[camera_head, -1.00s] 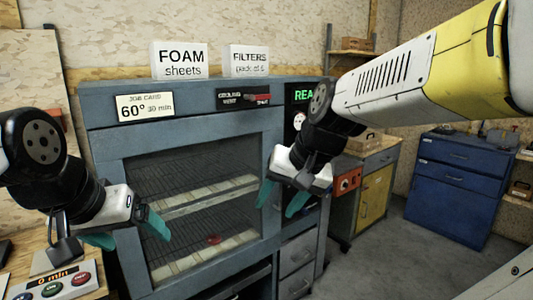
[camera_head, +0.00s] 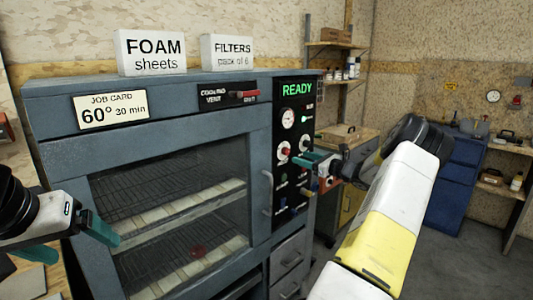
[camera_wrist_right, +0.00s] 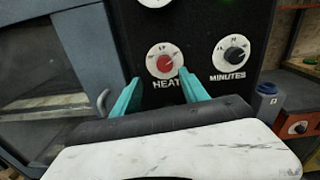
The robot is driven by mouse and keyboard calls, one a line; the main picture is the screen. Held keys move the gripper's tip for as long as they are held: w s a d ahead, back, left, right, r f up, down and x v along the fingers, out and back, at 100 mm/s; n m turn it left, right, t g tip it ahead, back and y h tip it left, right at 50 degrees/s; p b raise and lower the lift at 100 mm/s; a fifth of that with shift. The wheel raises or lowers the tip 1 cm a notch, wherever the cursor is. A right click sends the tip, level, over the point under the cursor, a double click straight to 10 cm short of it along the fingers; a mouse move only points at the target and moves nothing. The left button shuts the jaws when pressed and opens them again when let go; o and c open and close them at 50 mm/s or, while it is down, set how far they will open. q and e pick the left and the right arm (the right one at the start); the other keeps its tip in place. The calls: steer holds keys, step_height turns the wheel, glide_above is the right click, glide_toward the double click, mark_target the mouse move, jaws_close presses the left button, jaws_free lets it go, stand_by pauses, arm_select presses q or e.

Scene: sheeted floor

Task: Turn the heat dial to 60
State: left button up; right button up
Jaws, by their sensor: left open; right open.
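The heat dial (camera_wrist_right: 165,62) is a white round dial with a red centre knob, labelled HEAT, in the right wrist view. In the head view the heat dial (camera_head: 284,151) sits on the black control panel (camera_head: 292,95) at the oven's right side. My right gripper (camera_wrist_right: 158,78) is open. Its teal fingertips are on either side of the dial's lower part in the picture; I cannot tell whether they touch it. The dial's pointer and numbers are too small to read. My left gripper (camera_head: 80,245) is open and empty in front of the oven door.
The minutes dial (camera_wrist_right: 231,53), with a black knob, is just right of the heat dial. A job card (camera_head: 110,110) on the oven (camera_head: 60,150) reads 60°, 30 min. The green display (camera_head: 297,90) says READY. A door handle (camera_head: 267,193) is left of the panel.

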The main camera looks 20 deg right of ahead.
mark_target(288, 152)
steer(key=x, duration=0.5)
steer(key=d+x, duration=0.1)
steer(key=x, duration=0.1)
steer(key=shift+w+a, duration=0.1)
steer(key=shift+w, duration=0.3)
jaws_close()
